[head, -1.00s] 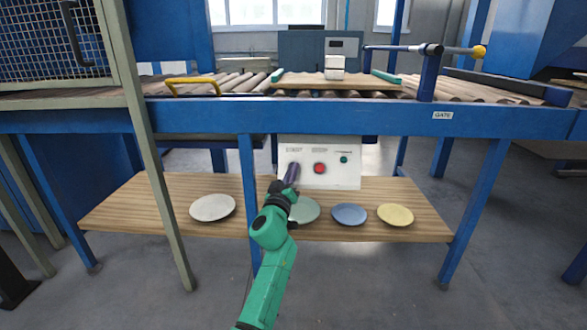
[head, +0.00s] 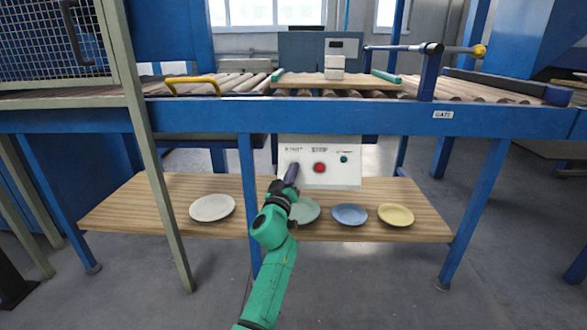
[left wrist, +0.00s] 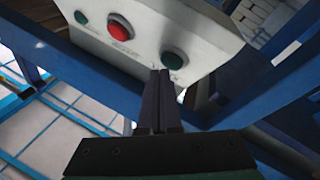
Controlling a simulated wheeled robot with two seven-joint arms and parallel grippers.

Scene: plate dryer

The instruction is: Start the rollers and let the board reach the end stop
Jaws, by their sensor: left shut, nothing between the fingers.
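The white control panel (head: 340,177) hangs under the conveyor. It has a red button (head: 319,168) by the STOP label and a small green lamp or button (head: 344,159) at its right. My left gripper (head: 291,173) is shut and empty, its tips at the panel's left part under the START label. My right gripper is out of view.
A blue gate post (head: 428,78) with a yellow-tipped handle (head: 479,51) stands right of the board. A yellow handle (head: 193,81) is at the left. Below, a wooden shelf (head: 150,205) bears several plates, with a green plate (head: 306,212) beside my left gripper.

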